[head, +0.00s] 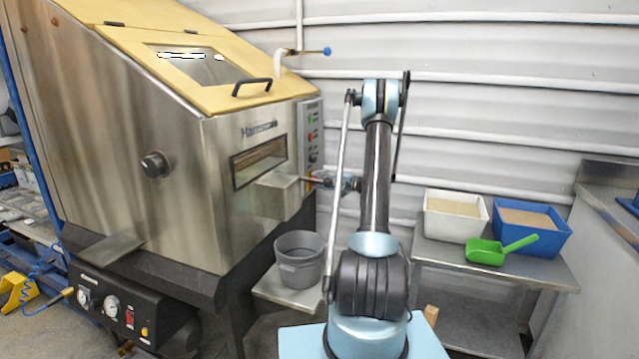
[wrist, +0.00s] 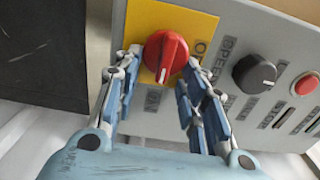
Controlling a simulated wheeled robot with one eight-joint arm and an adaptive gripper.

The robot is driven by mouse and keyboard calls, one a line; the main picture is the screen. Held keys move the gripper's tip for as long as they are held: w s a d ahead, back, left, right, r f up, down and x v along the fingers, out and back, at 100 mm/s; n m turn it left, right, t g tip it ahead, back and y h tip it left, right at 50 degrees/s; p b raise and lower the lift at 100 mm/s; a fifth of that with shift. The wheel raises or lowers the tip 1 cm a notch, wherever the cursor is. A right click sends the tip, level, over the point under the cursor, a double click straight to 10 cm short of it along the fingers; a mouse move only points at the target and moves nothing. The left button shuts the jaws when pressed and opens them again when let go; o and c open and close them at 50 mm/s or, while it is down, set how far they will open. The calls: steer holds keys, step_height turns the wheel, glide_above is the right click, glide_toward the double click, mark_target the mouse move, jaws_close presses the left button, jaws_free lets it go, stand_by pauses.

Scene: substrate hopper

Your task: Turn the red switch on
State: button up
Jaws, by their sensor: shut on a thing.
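The red switch (wrist: 167,52) is a round rotary knob with a raised ridge, on a yellow plate (wrist: 202,28) on the grey control panel. The ridge runs from upper right to lower left in the wrist view. My gripper (wrist: 163,60) has one finger on each side of the knob and is shut on it. In the head view my gripper (head: 318,181) reaches left to the lower part of the machine's side panel, and the switch is mostly hidden there. The lettering on the yellow plate is only partly visible.
A black knob (wrist: 255,73) and a red button (wrist: 305,84) sit right of the switch. A metal box (head: 278,195) juts from the machine near my gripper. A grey bucket (head: 299,260) stands below. A table with two bins (head: 455,228) and a green scoop (head: 487,252) is at right.

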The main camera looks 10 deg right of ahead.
steer(key=shift+f, duration=0.1)
steer(key=o, duration=1.1)
steer(key=shift+w, duration=0.1)
steer(key=shift+c, duration=0.2)
steer(key=v, duration=1.2)
steer(key=shift+f, duration=0.1)
